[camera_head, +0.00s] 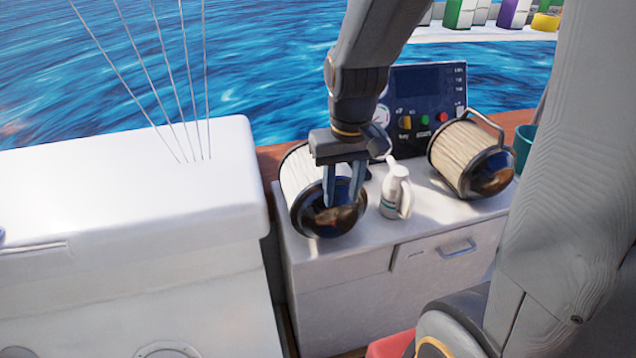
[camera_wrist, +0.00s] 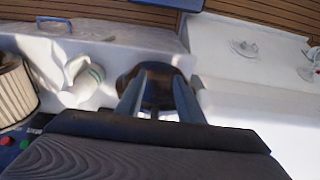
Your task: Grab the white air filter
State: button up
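The white air filter (camera_head: 300,178) lies on its side on the white cabinet, its pleats pale and its shiny dark end cap (camera_head: 325,221) facing the front. My gripper (camera_head: 343,203) points down in front of the filter, its two blue-grey fingers apart. The fingers overlap the dark cap in the head view, and I cannot tell whether they touch it. In the wrist view, the cap (camera_wrist: 156,74) shows between and beyond the spread fingers (camera_wrist: 158,88). The filter's pleated body and any handle are mostly hidden by my gripper.
A white bottle (camera_head: 396,193) stands just right of the filter. A beige filter (camera_head: 458,155) with a metal handle lies further right. A control panel (camera_head: 428,108) stands behind them. A large white box (camera_head: 130,190) is on the left; a teal container (camera_head: 524,146) is at the far right.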

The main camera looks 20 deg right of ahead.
jog(key=shift+g, duration=0.6)
jog(key=w+r, duration=0.3)
jog(key=w, duration=0.1)
jog(key=w+r, duration=0.3)
jog(key=w, duration=0.2)
jog(key=w+r+p, duration=0.1)
jog(key=w+r, duration=0.2)
jog(key=w, duration=0.2)
jog(key=shift+w+d+r, duration=0.2)
jog(key=shift+d+r, duration=0.05)
jog(key=shift+r, duration=0.1)
jog(key=shift+a+f+p, duration=0.15)
jog(key=shift+f+p, duration=0.7)
jog(key=shift+f, duration=1.05)
jog(key=shift+a+f+p, duration=0.1)
jog(key=shift+f+p, duration=0.7)
jog(key=shift+f, duration=1.05)
grip_shut()
jog(key=shift+w+r, duration=0.1)
